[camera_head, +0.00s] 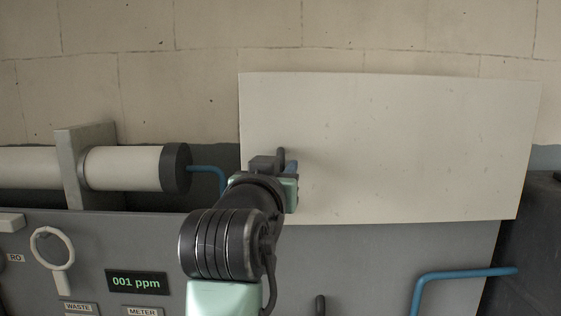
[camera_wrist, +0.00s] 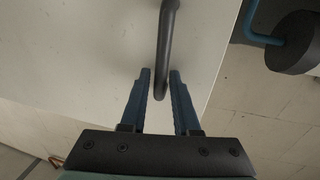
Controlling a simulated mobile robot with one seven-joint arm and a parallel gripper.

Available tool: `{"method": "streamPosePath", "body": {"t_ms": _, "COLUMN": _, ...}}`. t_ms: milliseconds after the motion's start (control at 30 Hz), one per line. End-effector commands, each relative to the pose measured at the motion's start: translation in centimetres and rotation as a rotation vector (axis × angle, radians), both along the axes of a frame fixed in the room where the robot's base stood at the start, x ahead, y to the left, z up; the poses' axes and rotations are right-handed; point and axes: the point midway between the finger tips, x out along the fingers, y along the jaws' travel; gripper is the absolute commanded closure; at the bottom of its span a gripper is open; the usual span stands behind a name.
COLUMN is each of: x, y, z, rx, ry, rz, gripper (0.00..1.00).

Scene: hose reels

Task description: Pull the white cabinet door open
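The white cabinet door (camera_head: 400,145) is a broad flat panel on the right half of the head view. It fills the upper left of the wrist view (camera_wrist: 80,60). Its dark bar handle (camera_wrist: 166,40) runs down from the top of the wrist view and also shows in the head view (camera_head: 281,154). My gripper (camera_wrist: 161,74) is open, with its two blue fingers on either side of the handle's lower end. Narrow gaps show between fingers and handle. In the head view my arm hides most of the gripper and the door's lower left corner.
A white cylinder (camera_head: 125,168) with a dark end cap and blue pipe (camera_head: 210,170) lies left of the door. Below is a grey panel with a display (camera_head: 137,282), a round white-handled valve (camera_head: 52,250) and another blue pipe (camera_head: 460,274). A block wall stands behind.

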Motion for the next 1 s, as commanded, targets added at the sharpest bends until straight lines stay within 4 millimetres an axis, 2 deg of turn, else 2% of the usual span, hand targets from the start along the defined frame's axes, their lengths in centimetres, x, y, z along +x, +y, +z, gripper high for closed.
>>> {"method": "streamPosePath", "body": {"t_ms": 233, "x": 0.06, "y": -0.04, "z": -0.01, "rx": 0.000, "ry": -0.001, "rz": 0.000, "gripper": 0.70}}
{"method": "streamPosePath", "body": {"t_ms": 267, "x": 0.06, "y": -0.04, "z": -0.01, "rx": 0.000, "ry": -0.001, "rz": 0.000, "gripper": 0.74}}
{"method": "streamPosePath", "body": {"t_ms": 400, "x": 0.04, "y": -0.04, "z": 0.00, "rx": 0.000, "ry": -0.001, "rz": 0.000, "gripper": 0.99}}
{"method": "streamPosePath", "body": {"t_ms": 1000, "x": 0.03, "y": -0.04, "z": 0.01, "rx": 0.000, "ry": -0.001, "rz": 0.000, "gripper": 1.00}}
